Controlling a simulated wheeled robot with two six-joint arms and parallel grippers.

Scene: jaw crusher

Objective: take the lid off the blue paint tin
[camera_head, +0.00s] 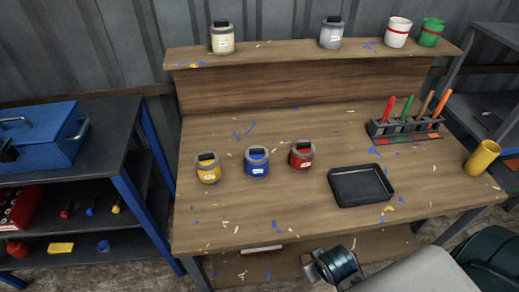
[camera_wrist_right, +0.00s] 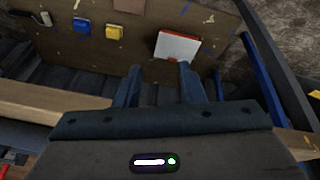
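The blue paint tin (camera_head: 257,165) stands upright on the workbench, between a yellow tin (camera_head: 208,170) and a red tin (camera_head: 301,156). A grey lid with a black block-like handle sits on top of the blue tin. My right gripper shows in the right wrist view (camera_wrist_right: 158,82), its two fingers apart with nothing between them. In the head view my right wrist is low at the front edge of the bench, well away from the blue tin; its fingertips are hard to make out there. My left gripper is not in view.
A black tray (camera_head: 361,201) lies right of the tins. A tool rack (camera_head: 405,130) and a yellow cup (camera_head: 482,158) stand farther right. The back shelf (camera_head: 280,52) holds several tins. A blue toolbox (camera_head: 40,140) sits on the left shelving. The bench's front left is mostly clear.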

